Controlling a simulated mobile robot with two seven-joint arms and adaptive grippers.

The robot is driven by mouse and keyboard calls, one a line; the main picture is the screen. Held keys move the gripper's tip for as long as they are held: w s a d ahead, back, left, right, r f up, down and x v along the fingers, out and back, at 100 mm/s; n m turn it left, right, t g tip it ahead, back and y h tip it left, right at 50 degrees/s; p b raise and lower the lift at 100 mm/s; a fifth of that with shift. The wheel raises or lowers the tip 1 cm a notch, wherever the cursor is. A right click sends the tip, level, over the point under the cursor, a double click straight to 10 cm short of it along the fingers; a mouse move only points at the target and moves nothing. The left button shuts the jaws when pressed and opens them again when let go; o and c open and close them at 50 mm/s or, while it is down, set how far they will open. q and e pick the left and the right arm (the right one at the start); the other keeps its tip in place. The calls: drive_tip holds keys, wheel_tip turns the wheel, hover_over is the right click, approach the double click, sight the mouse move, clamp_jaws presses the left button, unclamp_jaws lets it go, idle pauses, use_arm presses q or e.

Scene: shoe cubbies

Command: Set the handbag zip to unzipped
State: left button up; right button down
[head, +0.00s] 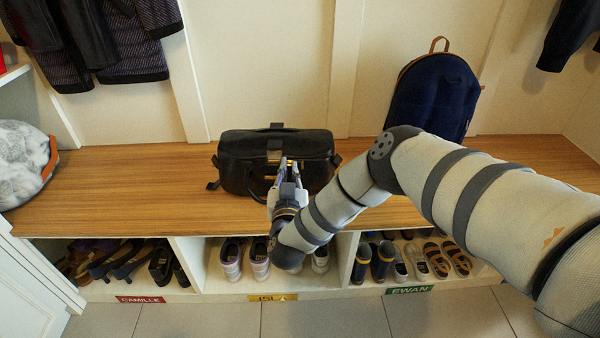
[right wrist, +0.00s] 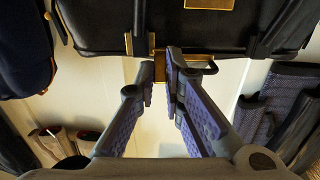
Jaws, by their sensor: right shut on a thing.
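A black handbag (head: 276,156) with gold fittings sits upright on the wooden bench, below the middle of the back wall. Its dark body also fills the top of the right wrist view (right wrist: 205,28). My right gripper (head: 287,172) is in front of the bag. In the right wrist view its fingertips (right wrist: 161,66) are close together, shut on a small gold zip pull (right wrist: 160,55) at the bag's edge. The fingers hide part of the pull. I cannot tell how far the zip is open. My left gripper is not in view.
A navy backpack (head: 434,95) leans on the wall to the right, behind my right arm. A grey and white bag (head: 22,165) is at the far left. Shoe cubbies run below the bench (head: 130,180). Bare bench lies left of the handbag.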

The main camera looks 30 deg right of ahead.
drive_tip(key=c, duration=1.7)
unclamp_jaws()
drive_tip(key=shift+o, duration=0.2)
drive_tip(key=v, duration=1.2)
